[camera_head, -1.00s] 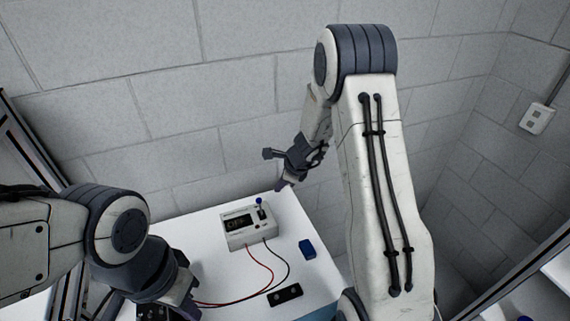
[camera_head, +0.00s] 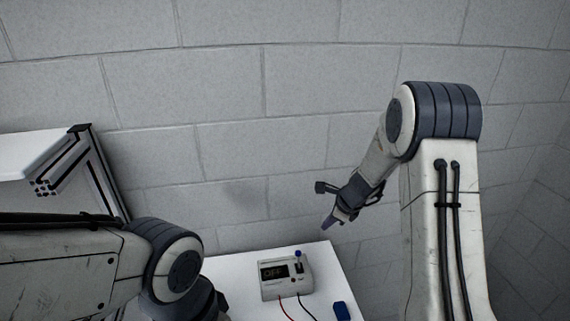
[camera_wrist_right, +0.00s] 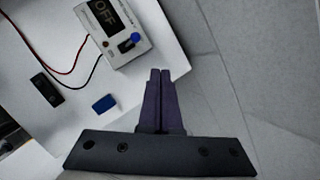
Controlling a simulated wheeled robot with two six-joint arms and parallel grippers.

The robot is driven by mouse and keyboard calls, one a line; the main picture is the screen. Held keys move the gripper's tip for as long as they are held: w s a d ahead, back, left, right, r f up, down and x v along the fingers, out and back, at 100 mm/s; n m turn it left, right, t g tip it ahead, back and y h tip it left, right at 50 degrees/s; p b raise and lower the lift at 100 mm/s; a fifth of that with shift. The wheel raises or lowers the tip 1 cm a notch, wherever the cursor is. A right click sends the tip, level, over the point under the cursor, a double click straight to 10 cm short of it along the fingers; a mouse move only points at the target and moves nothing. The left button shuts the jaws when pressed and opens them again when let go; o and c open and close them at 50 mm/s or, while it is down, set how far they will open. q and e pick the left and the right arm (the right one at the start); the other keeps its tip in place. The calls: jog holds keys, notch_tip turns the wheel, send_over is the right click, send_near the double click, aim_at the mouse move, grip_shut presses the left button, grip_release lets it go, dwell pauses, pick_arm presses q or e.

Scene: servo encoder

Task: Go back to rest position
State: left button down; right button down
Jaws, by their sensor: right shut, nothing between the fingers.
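My right gripper (camera_head: 329,224) hangs in the air in the head view, above and to the right of the white device box. In the right wrist view its two dark fingers (camera_wrist_right: 160,75) are pressed together with nothing between them. My left arm comes in from the left in the head view, but its gripper is below the picture edge. The white device box (camera_head: 286,283) stands on the white table (camera_head: 240,272). Its display reads OFF and it has a blue-knobbed lever. The box also shows in the right wrist view (camera_wrist_right: 119,50), apart from the fingers.
A small blue block (camera_head: 341,311) lies on the table to the right of the box. A black plate with holes (camera_wrist_right: 47,90) and red and black wires show in the right wrist view. A grey block wall (camera_head: 260,130) stands behind the table.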

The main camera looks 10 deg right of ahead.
jog(key=s+a+r+n+g+y+b, duration=0.1)
jog(key=s+a+n+b, duration=0.2)
jog(key=s+a+n, duration=0.5)
jog(key=s+a+n+g+b, duration=0.1)
jog(key=s+a+n+b, duration=0.35)
jog(key=a, duration=0.55)
jog(key=s+a+f+n+g+h+b, duration=0.1)
jog(key=s+n+b, duration=0.2)
jog(key=s+n, duration=0.7)
jog(key=s+f+n+g+h+b, duration=0.1)
jog(key=s+n+b, duration=0.3)
jog(key=s+n, duration=0.5)
jog(key=s+f, duration=0.1)
jog(key=s, duration=0.2)
jog(key=shift+a+f+n+g, duration=0.3)
jog(key=shift+a+n, duration=0.05)
jog(key=shift+s, duration=0.1)
